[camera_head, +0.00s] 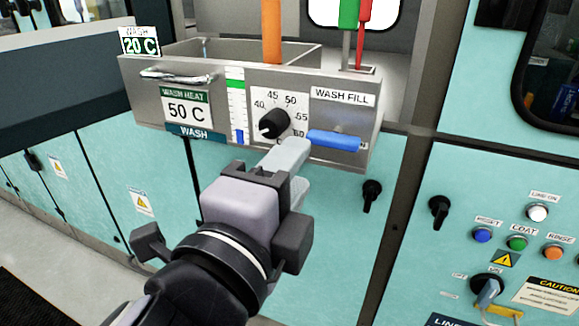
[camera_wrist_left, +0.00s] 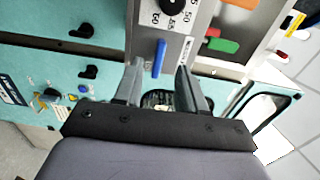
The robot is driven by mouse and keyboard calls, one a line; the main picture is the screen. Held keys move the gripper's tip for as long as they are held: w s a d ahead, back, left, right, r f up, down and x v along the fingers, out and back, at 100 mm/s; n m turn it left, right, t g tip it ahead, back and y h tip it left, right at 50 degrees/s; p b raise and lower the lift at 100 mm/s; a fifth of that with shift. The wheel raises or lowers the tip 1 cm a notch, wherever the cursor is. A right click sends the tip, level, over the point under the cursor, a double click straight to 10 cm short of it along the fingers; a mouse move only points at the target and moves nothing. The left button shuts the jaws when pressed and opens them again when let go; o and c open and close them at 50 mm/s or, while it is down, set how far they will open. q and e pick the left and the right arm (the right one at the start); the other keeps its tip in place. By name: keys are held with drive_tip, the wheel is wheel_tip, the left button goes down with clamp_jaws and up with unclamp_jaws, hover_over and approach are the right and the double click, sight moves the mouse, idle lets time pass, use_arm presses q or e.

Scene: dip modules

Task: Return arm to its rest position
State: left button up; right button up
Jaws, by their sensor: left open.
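My left gripper (camera_head: 291,158) is open and empty in front of the wash tank's steel panel. Its fingertips show just below the black dial (camera_head: 274,123) and next to the left end of the blue wash fill handle (camera_head: 335,140). In the left wrist view the two fingers (camera_wrist_left: 160,84) are spread apart, with the blue handle (camera_wrist_left: 160,57) showing between and beyond their tips. I cannot tell whether a finger touches the handle. My right gripper is not in view.
The steel wash tank (camera_head: 150,103) has a wash heat display (camera_head: 187,110) reading 50 C. Teal cabinets (camera_head: 95,150) lie below. Black knobs (camera_head: 371,195) and a button panel (camera_head: 517,243) are at the right. An orange post (camera_head: 271,30) rises from the tank.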

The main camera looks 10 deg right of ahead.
use_arm(q)
drive_tip(key=w+a+f+n+g+y+p, duration=0.1)
drive_tip(key=w+a+f+n, duration=0.2)
drive_tip(key=f, duration=0.5)
drive_tip(key=w+a+f+n+y, duration=0.2)
drive_tip(key=a+f+n, duration=0.2)
drive_tip(key=f+n, duration=0.25)
drive_tip(key=w+a+f+n+g+y+p, duration=0.1)
drive_tip(key=w+a+f+n, duration=0.2)
drive_tip(key=f, duration=0.5)
drive_tip(key=s+a+f+n+g+y, duration=0.1)
drive_tip(key=s+a+f+n, duration=0.4)
drive_tip(key=f, duration=0.5)
drive_tip(key=s+a+f+n+g+y+p, duration=0.1)
drive_tip(key=s+a+f+n, duration=0.3)
drive_tip(key=s+a+f, duration=0.6)
drive_tip(key=shift+a+f+n+g+y, duration=0.2)
drive_tip(key=shift+a+n+g+y, duration=0.15)
drive_tip(key=shift+a+y, duration=0.55)
